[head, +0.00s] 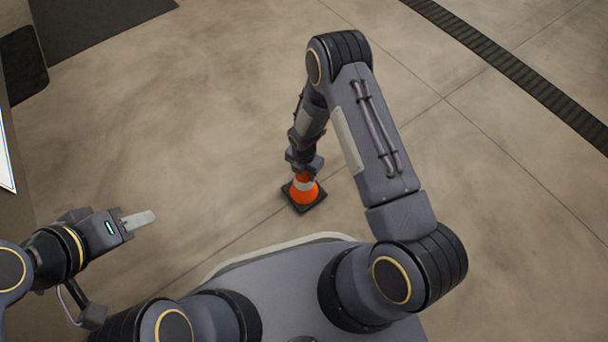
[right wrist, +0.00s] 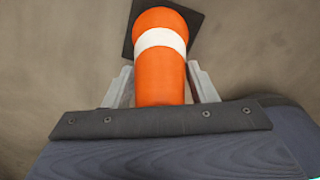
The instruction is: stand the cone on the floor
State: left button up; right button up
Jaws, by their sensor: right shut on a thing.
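The orange cone (head: 303,194) has a white band and a square black base. In the head view it stands upright, base down, at or very near the floor (head: 240,120); I cannot tell whether the base touches. My right gripper (head: 305,174) is above it, shut on its upper part. In the right wrist view the cone (right wrist: 160,80) sits between the two pale fingers, its black base at the far end, partly hidden behind the orange body. My left gripper (head: 138,220) is at the left, away from the cone; its fingers show as one pale bar, so their opening is unclear.
Dark mats (head: 90,25) lie at the upper left. A dark grated strip (head: 520,75) crosses the floor at the upper right. A panel with a white face (head: 5,150) stands at the left edge. The floor around the cone is clear.

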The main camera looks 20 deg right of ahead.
pick_arm(q)
jog(key=shift+f, duration=0.55)
pick_arm(e)
jog(key=shift+f, duration=0.75)
pick_arm(q)
jog(key=shift+f, duration=0.1)
pick_arm(e)
jog(key=shift+f, duration=0.1)
jog(key=o, duration=1.5)
jog(key=shift+o, duration=0.2)
